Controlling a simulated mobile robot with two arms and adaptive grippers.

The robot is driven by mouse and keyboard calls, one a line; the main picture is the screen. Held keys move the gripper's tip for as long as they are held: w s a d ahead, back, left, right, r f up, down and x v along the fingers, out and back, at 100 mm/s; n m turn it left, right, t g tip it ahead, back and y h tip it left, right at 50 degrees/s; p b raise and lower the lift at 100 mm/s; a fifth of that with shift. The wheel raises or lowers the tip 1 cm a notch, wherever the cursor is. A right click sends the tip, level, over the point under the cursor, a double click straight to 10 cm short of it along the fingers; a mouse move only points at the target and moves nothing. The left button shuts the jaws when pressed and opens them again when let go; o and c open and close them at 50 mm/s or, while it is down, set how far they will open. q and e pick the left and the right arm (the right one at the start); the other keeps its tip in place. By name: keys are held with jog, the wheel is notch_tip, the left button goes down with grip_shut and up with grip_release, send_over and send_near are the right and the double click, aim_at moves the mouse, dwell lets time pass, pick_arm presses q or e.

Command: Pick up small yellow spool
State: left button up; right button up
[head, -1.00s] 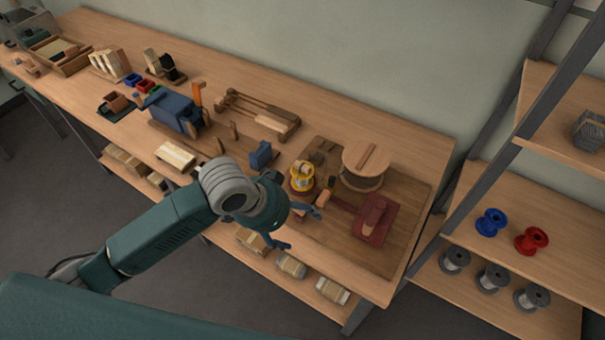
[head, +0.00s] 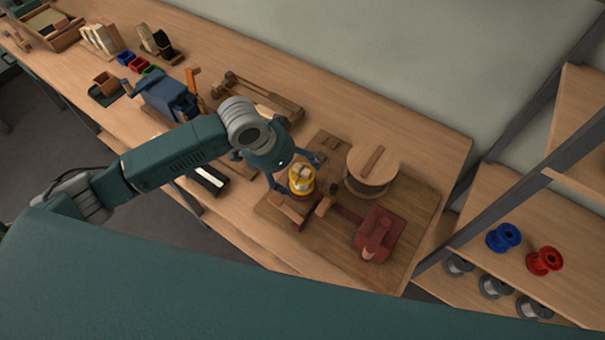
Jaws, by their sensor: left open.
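The small yellow spool (head: 301,184) sits at the left part of the dark wooden work board (head: 405,262) on the bench, beside a dark red tool. My left gripper (head: 297,173) is open at the spool, with one blue finger on its upper right side and the other on its left side. I cannot tell whether the fingers touch it. My right gripper is not in view.
A large round wooden drum (head: 372,168) stands close to the right of the spool. A dark red block (head: 379,234) lies in front of it. A blue machine (head: 165,99) stands farther left. Blue (head: 503,237) and red (head: 544,261) spools sit on the right shelf.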

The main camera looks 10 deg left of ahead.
aim_at(299, 171)
pick_arm(q)
jog(key=shift+w+d+f, duration=0.2)
jog(key=shift+f, duration=0.45)
jog(key=shift+w+d+f+p, duration=0.1)
jog(key=shift+w+f+p, duration=0.1)
jog(key=shift+f+p, duration=0.1)
jog(key=x, duration=0.2)
jog(key=p+x, duration=0.1)
jog(key=x, duration=0.1)
jog(key=shift+w, duration=0.35)
jog(key=shift+f, duration=0.2)
jog(key=shift+w+f, duration=0.1)
jog(key=shift+c, duration=0.8)
jog(key=c, duration=1.2)
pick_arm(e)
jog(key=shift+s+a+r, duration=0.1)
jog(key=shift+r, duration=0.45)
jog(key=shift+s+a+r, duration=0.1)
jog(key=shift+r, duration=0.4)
